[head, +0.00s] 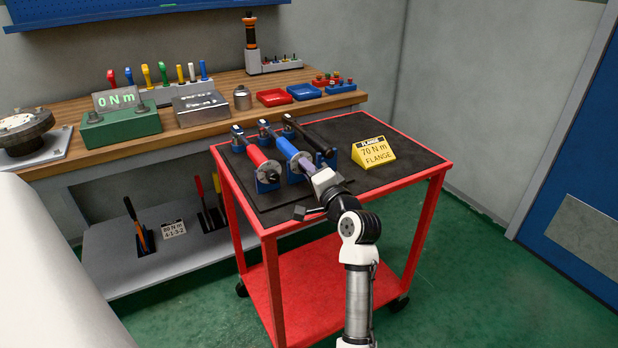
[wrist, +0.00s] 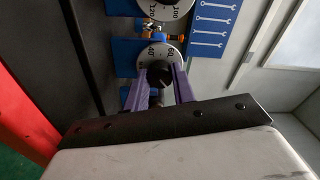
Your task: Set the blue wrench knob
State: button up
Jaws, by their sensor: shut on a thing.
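The blue wrench (head: 286,148) lies in a blue holder between a red wrench (head: 258,158) and a black-handled wrench (head: 308,136). My gripper (head: 305,164) is at its near end, and the knob is hidden there in the head view. In the wrist view, the purple fingers of my gripper (wrist: 158,76) are shut on the black knob (wrist: 157,73). A pale dial (wrist: 154,52) with numbers sits behind the knob; 60 and what looks like 40 can be read. A yellow sign (head: 374,153) reads 70 N m FLANGE.
The wrenches lie on the black mat (head: 395,145) of a red cart (head: 434,168). The mat around the sign is clear. A workbench (head: 225,85) behind holds a green tester (head: 120,128) reading 0 N m, trays and tools. A second dial (wrist: 165,8) is close in the wrist view.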

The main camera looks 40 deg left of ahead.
jog(key=n+b, duration=0.1)
jog(key=n, duration=0.1)
jog(key=n+b, duration=0.2)
jog(key=shift+f+n, duration=0.2)
jog(key=shift+n, duration=0.2)
jog(key=n+b, duration=0.2)
jog(key=n, duration=0.1)
jog(key=shift+w+n+b, duration=0.1)
jog(key=shift+n+b, duration=0.25)
jog(key=shift+n, duration=0.05)
jog(key=n+b, duration=0.3)
jog(key=n, duration=0.1)
jog(key=shift+g, duration=0.3)
jog(key=shift+r+n+b, duration=0.15)
jog(key=shift+n+b, duration=0.8)
jog(key=shift+n, duration=0.95)
jog(key=o, duration=1)
jog(key=shift+d, duration=0.1)
